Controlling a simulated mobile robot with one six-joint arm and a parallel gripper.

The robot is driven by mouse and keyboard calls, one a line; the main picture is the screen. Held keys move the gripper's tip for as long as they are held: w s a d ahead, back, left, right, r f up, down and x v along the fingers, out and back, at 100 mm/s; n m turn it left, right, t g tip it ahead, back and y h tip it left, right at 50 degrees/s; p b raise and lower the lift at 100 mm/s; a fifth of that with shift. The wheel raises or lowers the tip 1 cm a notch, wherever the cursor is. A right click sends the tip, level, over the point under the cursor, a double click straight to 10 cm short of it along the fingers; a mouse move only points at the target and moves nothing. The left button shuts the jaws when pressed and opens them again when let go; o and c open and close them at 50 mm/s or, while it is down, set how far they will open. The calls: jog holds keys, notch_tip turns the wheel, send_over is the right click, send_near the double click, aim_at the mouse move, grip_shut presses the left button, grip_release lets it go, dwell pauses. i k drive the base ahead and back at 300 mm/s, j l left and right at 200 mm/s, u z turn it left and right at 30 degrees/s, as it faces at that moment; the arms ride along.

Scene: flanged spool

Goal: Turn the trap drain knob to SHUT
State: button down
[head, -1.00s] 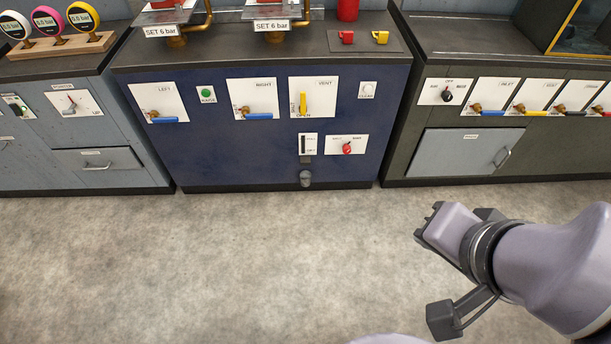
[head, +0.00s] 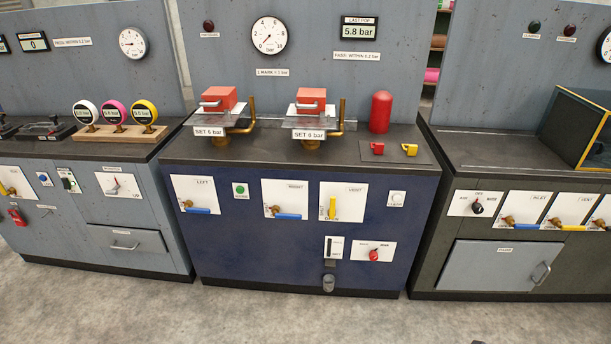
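A small red knob (head: 374,254) sits on a white plate (head: 387,248) low on the right of the dark blue cabinet front. It looks like the trap drain knob, but the plate's lettering is too small to read, so I cannot tell which setting it points to. Left of it is a narrow white plate with a dark slot (head: 334,248). A grey rounded fitting (head: 328,283) is below that, near the floor. My gripper is not in view.
Above the knob are blue-handled valves (head: 197,210), a yellow-handled vent valve (head: 332,207) and a green button (head: 240,189). A grey cabinet (head: 500,265) stands right.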

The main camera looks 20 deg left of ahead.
aim_at(373, 255)
jog(key=i+j, duration=1.1)
jog(key=i, duration=0.1)
